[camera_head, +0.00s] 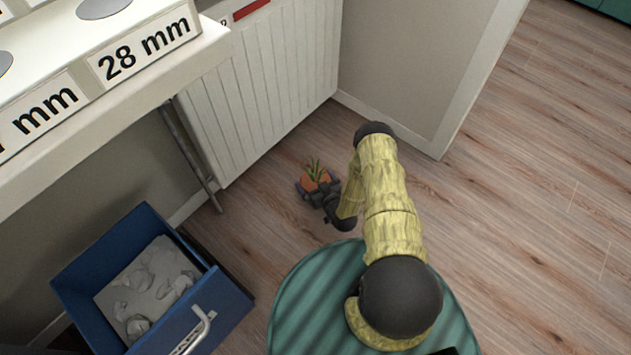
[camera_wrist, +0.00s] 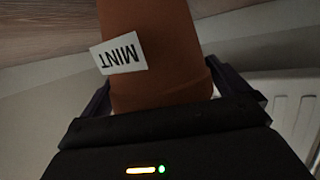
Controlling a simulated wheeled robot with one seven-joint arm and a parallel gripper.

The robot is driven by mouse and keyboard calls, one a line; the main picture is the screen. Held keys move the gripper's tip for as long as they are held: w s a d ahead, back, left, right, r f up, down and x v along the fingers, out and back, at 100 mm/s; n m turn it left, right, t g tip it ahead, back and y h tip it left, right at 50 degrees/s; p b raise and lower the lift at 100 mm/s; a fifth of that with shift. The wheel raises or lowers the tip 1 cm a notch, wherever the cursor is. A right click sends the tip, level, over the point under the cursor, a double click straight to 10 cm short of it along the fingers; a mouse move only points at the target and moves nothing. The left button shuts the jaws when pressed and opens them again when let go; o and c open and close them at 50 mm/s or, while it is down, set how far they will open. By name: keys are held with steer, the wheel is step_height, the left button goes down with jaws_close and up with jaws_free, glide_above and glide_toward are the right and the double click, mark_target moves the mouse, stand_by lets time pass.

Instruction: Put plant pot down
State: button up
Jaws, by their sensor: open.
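The plant pot (camera_head: 313,179) is terracotta with a green plant in it. In the head view it is low, at or just above the wooden floor near the radiator; its base is hidden. In the wrist view the pot (camera_wrist: 160,40) fills the middle and its white label reads MINT, upside down in the picture. My gripper (camera_head: 318,188) is around the pot, with one dark finger on each side. The jaws are open; whether a finger still touches the pot cannot be seen.
A white radiator (camera_head: 275,75) stands on the wall behind the pot. A blue drawer-like box (camera_head: 90,255) with grey lumps is at lower left. A white shelf with mm labels (camera_head: 145,50) juts in at upper left. Bare wooden floor (camera_head: 530,170) lies open to the right.

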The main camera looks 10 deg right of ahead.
steer(key=p+v, duration=0.6)
steer(key=v, duration=0.6)
steer(key=shift+p, duration=0.4)
steer(key=shift+d, duration=0.1)
steer(key=w+d+r+n+g, duration=0.1)
steer(key=w+d+r+g, duration=0.15)
steer(key=w+r, duration=0.75)
step_height(320, 180, up, 15)
steer(key=w+g+h, duration=0.2)
steer(key=g, duration=0.2)
steer(key=s+a+r+m+g, duration=0.1)
steer(key=s+a+r+g, duration=0.1)
steer(key=s+r, duration=0.9)
steer(key=s+a+r+m+g+h, duration=0.1)
steer(key=s+a+r+m+g, duration=0.1)
steer(key=s+r, duration=0.8)
steer(key=shift+s+a+r+m+g, duration=0.3)
steer(key=shift+s+a+r+g, duration=0.1)
steer(key=shift+a+g, duration=0.2)
